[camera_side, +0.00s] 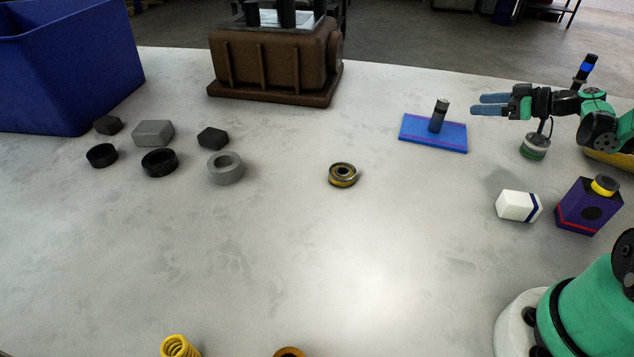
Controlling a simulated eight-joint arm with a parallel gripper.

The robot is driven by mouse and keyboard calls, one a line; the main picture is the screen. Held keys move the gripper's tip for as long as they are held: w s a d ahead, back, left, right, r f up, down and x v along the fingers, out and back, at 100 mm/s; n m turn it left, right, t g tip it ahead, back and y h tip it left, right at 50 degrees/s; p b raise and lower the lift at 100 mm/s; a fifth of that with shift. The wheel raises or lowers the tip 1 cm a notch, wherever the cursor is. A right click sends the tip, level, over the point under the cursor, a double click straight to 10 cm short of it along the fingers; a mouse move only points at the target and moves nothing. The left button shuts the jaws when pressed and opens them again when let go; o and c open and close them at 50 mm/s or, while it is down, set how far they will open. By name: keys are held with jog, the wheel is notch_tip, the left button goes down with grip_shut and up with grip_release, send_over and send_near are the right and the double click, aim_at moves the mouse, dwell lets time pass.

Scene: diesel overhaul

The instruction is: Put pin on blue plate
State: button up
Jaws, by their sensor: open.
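The blue plate (416,134) lies flat on the table, right of the picture's middle. A dark grey cylindrical pin (438,116) stands upright on the blue plate. My gripper (478,105) is just to the right of the pin and a little higher in the picture. Its two blue-grey fingers point left toward the pin and are apart, with nothing between them. A small gap shows between the fingertips and the pin.
A brass-coloured bearing (343,175) lies mid-table. A white box (517,206) and a purple box (588,208) stand at right. Dark and grey rings (226,168) and blocks (153,133) lie at left. A blue bin (65,70) and brown engine block (272,62) stand behind.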

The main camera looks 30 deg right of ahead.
jog(key=s+a+r+m+g+h, duration=0.1)
jog(key=a+r+g, duration=0.2)
jog(key=a, duration=0.7)
jog(key=s+a+r+m+g+h, duration=0.1)
jog(key=a+r+m+g, duration=0.15)
jog(key=a, duration=0.75)
jog(key=s+a+h, duration=0.2)
jog(key=s+a, duration=0.3)
jog(key=a, duration=0.1)
jog(key=shift+s+f, duration=0.15)
jog(key=shift+s, duration=0.1)
